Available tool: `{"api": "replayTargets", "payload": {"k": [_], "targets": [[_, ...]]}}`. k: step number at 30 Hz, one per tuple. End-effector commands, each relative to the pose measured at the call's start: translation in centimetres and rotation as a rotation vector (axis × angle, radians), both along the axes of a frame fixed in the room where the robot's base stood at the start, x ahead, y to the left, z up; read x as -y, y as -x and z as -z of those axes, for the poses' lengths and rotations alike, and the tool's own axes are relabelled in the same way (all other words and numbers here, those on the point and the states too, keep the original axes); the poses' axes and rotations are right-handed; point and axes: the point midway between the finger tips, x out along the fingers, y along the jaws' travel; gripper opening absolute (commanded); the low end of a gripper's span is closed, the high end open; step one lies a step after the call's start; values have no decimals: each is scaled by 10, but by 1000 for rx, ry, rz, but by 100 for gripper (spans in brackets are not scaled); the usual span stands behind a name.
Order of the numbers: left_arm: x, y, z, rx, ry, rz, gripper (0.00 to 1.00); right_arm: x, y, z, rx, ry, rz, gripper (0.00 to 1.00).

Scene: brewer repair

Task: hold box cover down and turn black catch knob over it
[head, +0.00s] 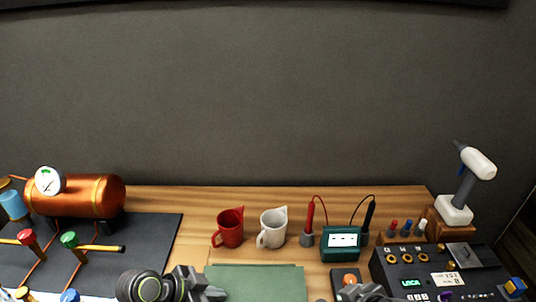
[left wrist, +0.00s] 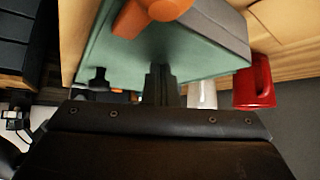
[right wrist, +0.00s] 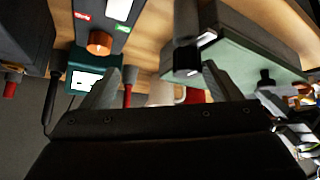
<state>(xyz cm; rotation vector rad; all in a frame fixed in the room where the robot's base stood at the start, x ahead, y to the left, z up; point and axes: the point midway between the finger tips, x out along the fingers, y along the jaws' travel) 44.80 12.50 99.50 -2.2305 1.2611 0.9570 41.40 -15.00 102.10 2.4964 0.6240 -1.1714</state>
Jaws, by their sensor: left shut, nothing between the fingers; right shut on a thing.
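The box with its green cover (head: 256,282) lies flat at the front middle of the table. The cover fills the upper left wrist view (left wrist: 205,52). My left gripper (head: 212,290) is shut and empty at the box's left edge; its fingertips overlap the cover in the left wrist view, but contact is unclear. My right gripper (right wrist: 160,75) is right of the box, its fingers set apart.
A red mug (head: 230,230) and a white mug (head: 271,230) stand behind the box. A teal meter (head: 342,243) with probes stands behind right. A small orange-knobbed unit (head: 346,277) and a black control panel (head: 438,272) are to the right. A copper tank (head: 90,195) stands left.

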Motion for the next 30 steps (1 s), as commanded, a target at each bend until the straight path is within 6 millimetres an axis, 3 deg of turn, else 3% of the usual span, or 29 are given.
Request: {"api": "replayTargets", "payload": {"k": [1, 8, 13, 30], "targets": [[0, 0, 0, -2, 0, 1, 0, -37, -11, -25, 38, -122, 14, 73], [0, 1, 0, -2, 0, 1, 0, -37, -11, -25, 40, -122, 10, 73], [0, 1, 0, -3, 1, 1, 0, -36, -15, -25, 36, -121, -75, 53], [0, 1, 0, -2, 0, 1, 0, -39, -15, -21, 3, -121, -357, 53]]}}
